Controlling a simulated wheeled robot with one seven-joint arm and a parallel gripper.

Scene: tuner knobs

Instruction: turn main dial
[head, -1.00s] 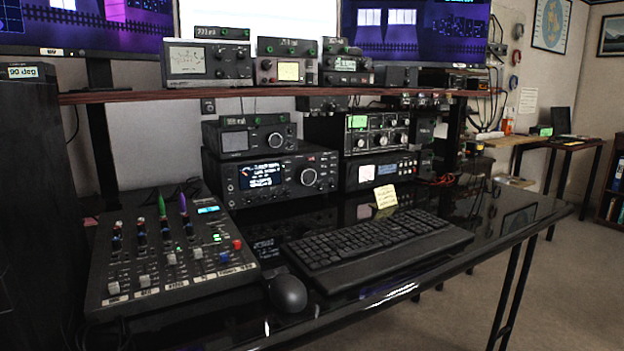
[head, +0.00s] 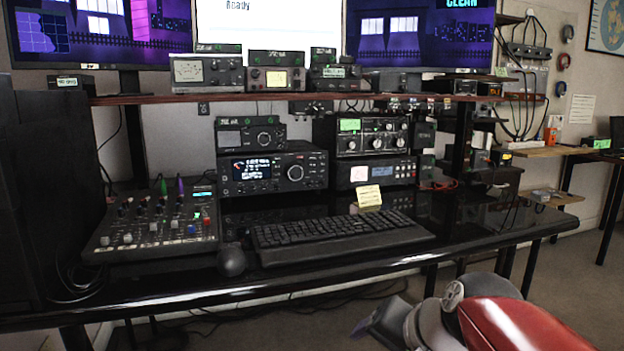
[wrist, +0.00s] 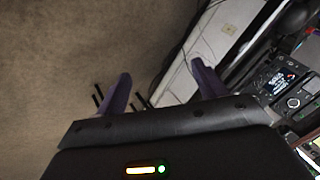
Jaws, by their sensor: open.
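The main dial (head: 295,172) is the large round knob at the right of the black radio (head: 241,174) in the middle of the desk. The radio's blue-and-white display is left of the dial. In the head view my arm is at the lower right, in front of the desk.
A yellow note (head: 369,196) stands behind the keyboard. A shelf (head: 300,97) with small devices runs above. The carpet at the front right is open.

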